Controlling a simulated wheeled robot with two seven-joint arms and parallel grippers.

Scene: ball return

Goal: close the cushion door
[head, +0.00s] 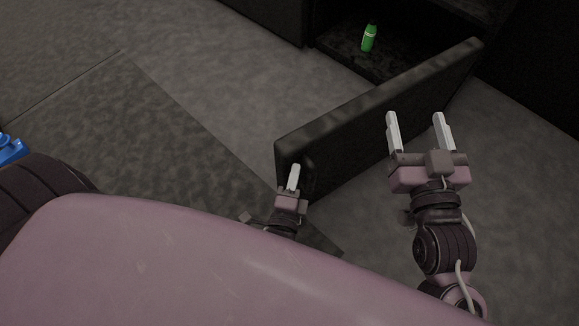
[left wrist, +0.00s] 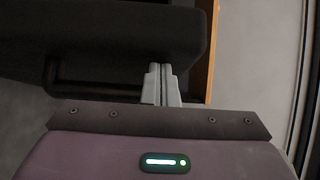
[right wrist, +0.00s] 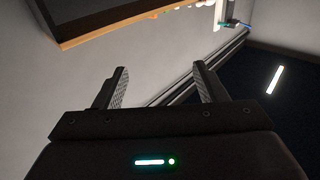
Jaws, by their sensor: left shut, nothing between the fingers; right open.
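The cushion door (head: 375,108) is a dark, thick panel standing swung open from a dark cabinet at the upper right of the head view. My left gripper (head: 293,178) is shut with nothing in it, at the near lower end of the door, its tips overlapping the door in the head view. In the left wrist view the shut fingers (left wrist: 161,84) are close against a dark panel edge (left wrist: 100,45); whether they touch it I cannot tell. My right gripper (head: 420,133) is open and empty, to the right of the door; its fingers also show in the right wrist view (right wrist: 160,88).
A green bottle (head: 369,38) stands inside the open cabinet (head: 335,42). A darker mat (head: 110,120) lies on the grey floor at the left. A blue object (head: 10,148) shows at the left edge. Floor between mat and cabinet is clear.

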